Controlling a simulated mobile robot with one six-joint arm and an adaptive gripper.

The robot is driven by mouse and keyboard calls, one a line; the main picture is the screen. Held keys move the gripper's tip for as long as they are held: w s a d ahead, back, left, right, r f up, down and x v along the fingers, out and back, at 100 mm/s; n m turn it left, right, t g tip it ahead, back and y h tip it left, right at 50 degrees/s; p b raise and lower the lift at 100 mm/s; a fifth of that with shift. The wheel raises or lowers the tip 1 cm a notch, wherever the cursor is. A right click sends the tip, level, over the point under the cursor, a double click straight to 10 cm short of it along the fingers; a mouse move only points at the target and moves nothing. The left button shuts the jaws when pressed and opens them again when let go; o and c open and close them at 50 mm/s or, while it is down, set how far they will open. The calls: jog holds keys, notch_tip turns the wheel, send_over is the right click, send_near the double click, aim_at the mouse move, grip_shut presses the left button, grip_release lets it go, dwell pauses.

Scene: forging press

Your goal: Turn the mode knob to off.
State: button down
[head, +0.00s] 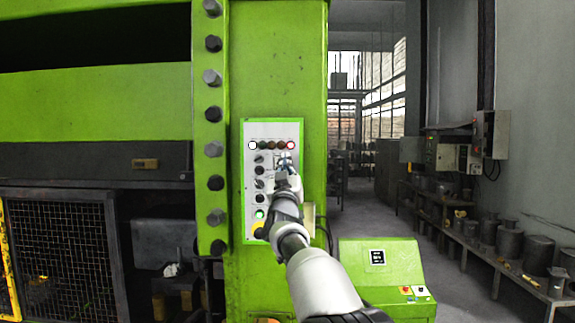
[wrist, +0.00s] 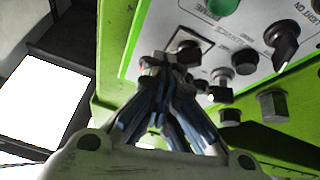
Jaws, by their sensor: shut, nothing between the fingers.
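A pale control panel (head: 248,205) with lamps, knobs and buttons is set on the green press column. My gripper (head: 286,160) is at the upper right of this panel, below the top row of lamps. In the wrist view my gripper (wrist: 165,64) is shut, its fingertips close in front of a dark knob (wrist: 187,50) on a square plate. I cannot tell whether they touch it. The fingers hide part of this knob and its label. I cannot read which knob is the mode knob.
Another black knob (wrist: 286,45) with a white pointer line, a black button (wrist: 245,62) and a green button (wrist: 222,5) are nearby. Large bolts (head: 214,149) line the column left of the panel. A green console (head: 378,275) stands at lower right.

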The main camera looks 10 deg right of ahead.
jog(key=shift+a+r+p, duration=0.5)
jog(key=shift+r+p, duration=0.1)
jog(key=shift+p, duration=0.3)
dwell(0.6)
jog(key=shift+w+a, duration=0.15)
jog(key=shift+a, duration=0.35)
dwell(1.4)
jog(key=shift+d+r, duration=0.1)
jog(key=shift+r, duration=0.1)
jog(key=shift+s, duration=0.3)
jog(key=s+a+b, duration=0.1)
jog(key=s+b, duration=0.6)
jog(key=b, duration=0.1)
jog(key=shift+s+a+r, duration=0.15)
jog(key=shift+s+a, duration=0.05)
jog(key=shift+s, duration=0.15)
